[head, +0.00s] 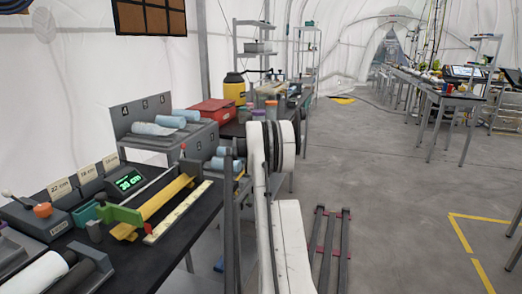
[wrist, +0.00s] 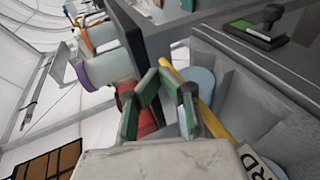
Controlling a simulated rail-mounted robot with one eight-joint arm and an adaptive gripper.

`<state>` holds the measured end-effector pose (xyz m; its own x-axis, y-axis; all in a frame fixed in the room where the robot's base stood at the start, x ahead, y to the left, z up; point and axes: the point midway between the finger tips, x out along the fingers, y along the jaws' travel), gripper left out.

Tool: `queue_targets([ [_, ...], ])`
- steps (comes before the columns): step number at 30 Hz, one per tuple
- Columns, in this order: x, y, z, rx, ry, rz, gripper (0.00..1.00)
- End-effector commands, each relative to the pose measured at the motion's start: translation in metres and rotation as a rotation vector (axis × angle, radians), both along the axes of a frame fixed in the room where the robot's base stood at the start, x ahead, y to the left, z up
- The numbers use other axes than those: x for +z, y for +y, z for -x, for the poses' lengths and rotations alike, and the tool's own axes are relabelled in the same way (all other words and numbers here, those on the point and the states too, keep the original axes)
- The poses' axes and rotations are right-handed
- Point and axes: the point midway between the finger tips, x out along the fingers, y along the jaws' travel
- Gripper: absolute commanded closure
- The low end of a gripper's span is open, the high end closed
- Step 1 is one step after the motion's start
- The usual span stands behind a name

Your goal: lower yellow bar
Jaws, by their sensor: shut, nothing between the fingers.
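The yellow bar (head: 165,202) lies slantwise over the bench device in the head view, beside a green block (head: 121,215). It looks slightly raised above the pale ruler strip (head: 178,212), but I cannot tell its exact height. In the wrist view my gripper (wrist: 165,80) has its green-and-dark fingers shut, with nothing seen between them. A yellow strip (wrist: 214,124) runs behind the right finger, near pale blue rolls; I cannot tell whether it is the same bar. I cannot make out the gripper's fingers in the head view.
A display reading 30 cm (head: 127,181) stands behind the bar. A grey bin with blue rolls (head: 150,143), a red box (head: 212,111) and a yellow container (head: 234,91) stand farther back. The floor at right is mostly clear.

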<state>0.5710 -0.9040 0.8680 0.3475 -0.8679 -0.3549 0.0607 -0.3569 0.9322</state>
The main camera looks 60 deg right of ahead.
Motion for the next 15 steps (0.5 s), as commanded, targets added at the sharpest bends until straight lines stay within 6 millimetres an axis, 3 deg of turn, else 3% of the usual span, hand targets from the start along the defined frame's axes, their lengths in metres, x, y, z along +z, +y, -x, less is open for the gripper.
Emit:
queue_targets([
  [5, 0.018, 0.002, 0.000, 0.003, 0.000, -0.001, 1.00],
  [15, 0.087, 0.002, 0.010, 0.008, -0.001, 0.001, 1.00],
])
